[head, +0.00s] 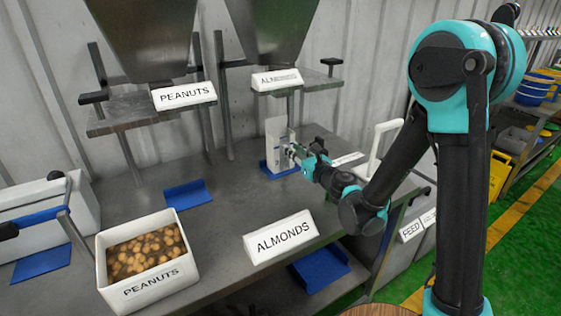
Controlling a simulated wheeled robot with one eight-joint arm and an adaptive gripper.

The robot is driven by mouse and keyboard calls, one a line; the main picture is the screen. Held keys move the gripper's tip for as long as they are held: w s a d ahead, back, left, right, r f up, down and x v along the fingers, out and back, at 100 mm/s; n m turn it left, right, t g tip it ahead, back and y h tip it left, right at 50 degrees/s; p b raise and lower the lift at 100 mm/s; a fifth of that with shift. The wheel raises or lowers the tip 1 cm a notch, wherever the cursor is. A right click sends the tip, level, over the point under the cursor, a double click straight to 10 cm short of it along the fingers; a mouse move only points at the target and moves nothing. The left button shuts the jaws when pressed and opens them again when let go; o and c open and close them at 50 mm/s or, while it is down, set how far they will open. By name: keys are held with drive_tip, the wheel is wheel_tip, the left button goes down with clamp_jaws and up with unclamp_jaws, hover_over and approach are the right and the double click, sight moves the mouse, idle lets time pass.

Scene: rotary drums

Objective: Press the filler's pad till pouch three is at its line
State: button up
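A pale upright pouch-like piece (274,128) stands on a blue base (272,170) under the almonds hopper. My gripper (291,152) reaches in from the right, level with it and right in front of or against it. The fingers are small and partly merge with the grey parts there, so I cannot tell whether they touch or grip it. A pale unit labelled FEED (411,229) stands at the right, partly behind my arm. I cannot make out a press pad or a pouch fill line.
Two metal hoppers hang over the bench, labelled PEANUTS (184,95) and ALMONDS (277,79). A white bin of peanuts (148,286) stands front left. A white ALMONDS label block (282,237) is at the front edge. A blue tray (187,194) sits mid-bench, with clear surface around it.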

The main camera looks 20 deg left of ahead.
clamp_jaws()
idle(1.1)
